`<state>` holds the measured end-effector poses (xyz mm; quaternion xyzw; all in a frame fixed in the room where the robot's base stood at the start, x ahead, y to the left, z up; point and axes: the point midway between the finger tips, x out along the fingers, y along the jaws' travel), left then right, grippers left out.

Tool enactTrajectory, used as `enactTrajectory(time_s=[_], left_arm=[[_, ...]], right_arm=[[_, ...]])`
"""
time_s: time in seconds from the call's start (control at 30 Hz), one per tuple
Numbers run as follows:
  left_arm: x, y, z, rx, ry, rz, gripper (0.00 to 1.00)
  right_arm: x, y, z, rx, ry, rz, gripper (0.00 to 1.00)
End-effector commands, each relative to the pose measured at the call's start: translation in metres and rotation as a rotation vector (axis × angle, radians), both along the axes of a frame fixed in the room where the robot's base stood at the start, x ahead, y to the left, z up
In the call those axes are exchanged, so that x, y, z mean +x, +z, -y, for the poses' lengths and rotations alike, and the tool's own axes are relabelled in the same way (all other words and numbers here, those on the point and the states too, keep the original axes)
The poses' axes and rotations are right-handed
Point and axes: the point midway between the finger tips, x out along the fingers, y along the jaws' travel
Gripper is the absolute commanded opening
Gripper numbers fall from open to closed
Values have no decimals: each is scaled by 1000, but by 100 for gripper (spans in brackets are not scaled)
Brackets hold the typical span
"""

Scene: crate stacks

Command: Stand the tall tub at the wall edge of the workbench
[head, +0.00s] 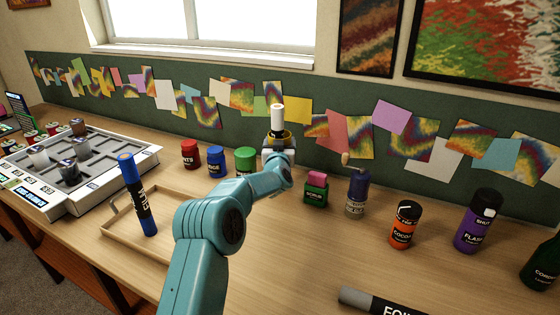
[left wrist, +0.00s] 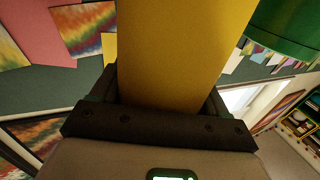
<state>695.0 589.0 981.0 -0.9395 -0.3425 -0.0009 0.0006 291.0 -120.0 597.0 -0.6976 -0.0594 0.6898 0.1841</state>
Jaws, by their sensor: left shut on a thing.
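My left gripper (head: 278,147) is at the back of the workbench (head: 290,248), near the wall. It is shut on a tall thing, apparently the tub (head: 278,117), whose white top sticks up above the jaws with a yellow part below it. In the left wrist view the yellow body of the tub (left wrist: 185,50) fills the space between the fingers (left wrist: 160,100). The tub's base is hidden behind my arm and gripper, so I cannot tell whether it touches the bench. My right gripper is not in view.
Red (head: 190,155), blue (head: 216,162) and green (head: 245,161) jars stand left of the gripper. A blue roll (head: 137,195) stands at a wooden tray (head: 112,206). A grey roll (head: 375,303) lies in front.

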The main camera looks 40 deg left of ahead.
Motion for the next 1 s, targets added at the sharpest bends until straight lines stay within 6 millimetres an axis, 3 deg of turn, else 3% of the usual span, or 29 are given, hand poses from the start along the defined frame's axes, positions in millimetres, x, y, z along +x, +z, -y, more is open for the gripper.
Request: enactTrajectory(time_s=[0.1, 0.23, 0.67, 0.7, 0.73, 0.77, 1.0], left_arm=[[0, -27, -1, -1, 0, -4, 24], [2, -45, -1, -1, 1, -2, 24], [1, -55, -1, 0, 0, 0, 24], [1, -54, -1, -1, 0, -2, 84], [1, -53, -1, -1, 0, -2, 94], [1, -54, -1, -1, 0, -2, 100], [1, -52, -1, -1, 0, -2, 100]], right_arm=[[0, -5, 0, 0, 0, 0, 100], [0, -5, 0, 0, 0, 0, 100], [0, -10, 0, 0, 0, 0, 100], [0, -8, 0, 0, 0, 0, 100], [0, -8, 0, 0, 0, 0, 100], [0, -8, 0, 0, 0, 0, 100], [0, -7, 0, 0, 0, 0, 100]])
